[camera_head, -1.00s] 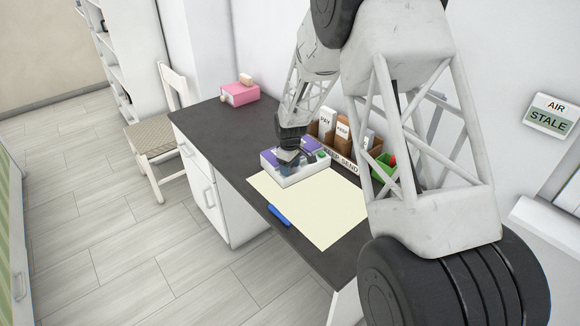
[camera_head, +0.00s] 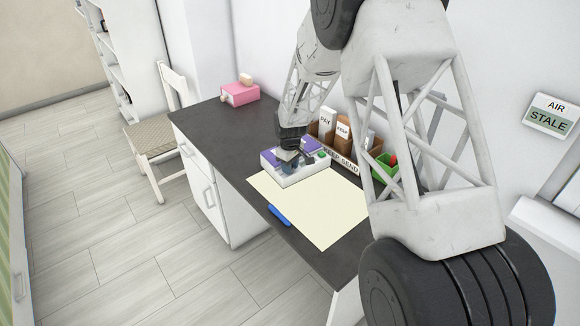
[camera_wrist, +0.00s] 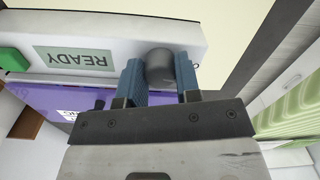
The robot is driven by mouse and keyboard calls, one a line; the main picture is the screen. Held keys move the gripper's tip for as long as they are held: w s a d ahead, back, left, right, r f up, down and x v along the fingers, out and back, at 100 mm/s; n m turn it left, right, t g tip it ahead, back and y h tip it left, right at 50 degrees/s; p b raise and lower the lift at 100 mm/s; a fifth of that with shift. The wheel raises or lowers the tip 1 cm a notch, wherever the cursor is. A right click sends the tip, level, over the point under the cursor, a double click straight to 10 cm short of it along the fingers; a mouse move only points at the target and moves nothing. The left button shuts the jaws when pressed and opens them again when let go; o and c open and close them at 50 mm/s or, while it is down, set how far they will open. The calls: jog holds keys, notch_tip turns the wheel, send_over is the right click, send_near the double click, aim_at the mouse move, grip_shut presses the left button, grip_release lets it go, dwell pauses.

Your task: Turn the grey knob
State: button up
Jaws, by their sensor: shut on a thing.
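The grey knob (camera_wrist: 160,66) sits on a white device with a purple panel, next to a READY label (camera_wrist: 75,58). My gripper (camera_wrist: 160,78) has its two blue fingers on either side of the knob, shut on it, in the wrist view. In the head view my gripper (camera_head: 288,156) is down at the white device (camera_head: 294,179) on the dark desk; the knob is hard to make out there. A green button (camera_wrist: 12,60) shows at the left in the wrist view.
A cream sheet (camera_head: 318,212) and a blue pen (camera_head: 279,215) lie in front of the device on the desk (camera_head: 216,130). A labelled wooden organiser (camera_head: 341,158) and a green box (camera_head: 381,168) stand behind and right. A pink box (camera_head: 240,94) is at the far left corner.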

jog(key=m, duration=0.5)
jog(key=shift+m, duration=0.3)
jog(key=m, duration=1.1)
jog(key=shift+m, duration=0.4)
jog(key=m, duration=0.5)
jog(key=shift+m, duration=0.3)
jog(key=o, duration=0.9)
jog(key=shift+o, duration=0.2)
jog(key=shift+n, duration=0.4)
